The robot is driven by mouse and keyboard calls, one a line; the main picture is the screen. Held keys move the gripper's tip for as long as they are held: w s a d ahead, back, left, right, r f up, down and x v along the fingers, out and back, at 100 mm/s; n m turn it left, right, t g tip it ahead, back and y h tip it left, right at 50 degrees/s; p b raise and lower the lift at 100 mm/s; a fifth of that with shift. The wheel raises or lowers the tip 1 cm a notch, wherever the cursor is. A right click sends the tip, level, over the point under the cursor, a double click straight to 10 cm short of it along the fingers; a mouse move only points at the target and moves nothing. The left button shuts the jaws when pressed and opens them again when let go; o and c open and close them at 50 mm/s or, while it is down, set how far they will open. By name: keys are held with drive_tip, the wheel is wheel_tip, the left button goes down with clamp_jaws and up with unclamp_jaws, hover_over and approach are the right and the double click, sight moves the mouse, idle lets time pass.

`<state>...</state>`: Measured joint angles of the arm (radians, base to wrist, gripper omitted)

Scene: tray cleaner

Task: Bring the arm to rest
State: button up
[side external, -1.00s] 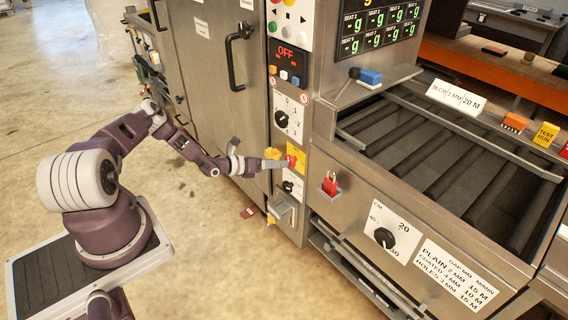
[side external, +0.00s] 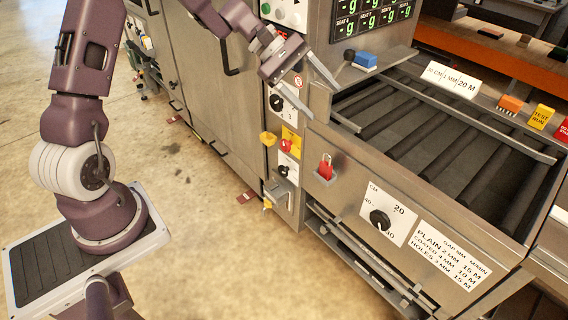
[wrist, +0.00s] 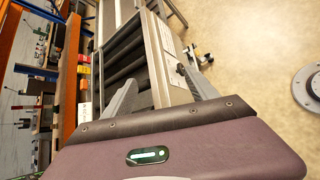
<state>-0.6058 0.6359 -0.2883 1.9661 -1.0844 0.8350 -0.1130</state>
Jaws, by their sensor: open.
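My gripper (side external: 322,102) is raised in front of the upper control panel of the steel machine. Its two fingers are spread, with nothing between them, and point down to the right. In the wrist view my gripper (wrist: 160,90) also shows its fingers apart, with the machine's rollers beyond them. My arm is bent upward from its base at the left. The red knob on its yellow plate (side external: 287,146) is below the gripper and clear of it. The arm hides the panel's red display.
The machine's roller bed (side external: 430,150) lies to the right. A black lever with a blue block (side external: 366,59) stands near the gripper's right. Open floor (side external: 190,260) lies between base and machine.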

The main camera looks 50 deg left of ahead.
drive_tip(key=s+d+r+m+g+y, duration=0.1)
drive_tip(key=s+d+r+m+y, duration=0.3)
drive_tip(key=s, duration=0.5)
drive_tip(key=s+d+r+m+g+y, duration=0.1)
drive_tip(key=s+d+r+m, duration=0.2)
drive_tip(key=s+r+m, duration=0.45)
drive_tip(key=s+a+f+m+t+y, duration=0.1)
drive_tip(key=s+a+m+y, duration=0.1)
drive_tip(key=s, duration=0.5)
drive_tip(key=s+a+m+t+y, duration=0.2)
drive_tip(key=s+a, duration=0.1)
drive_tip(key=s, duration=0.4)
drive_tip(key=shift+s+f, duration=0.4)
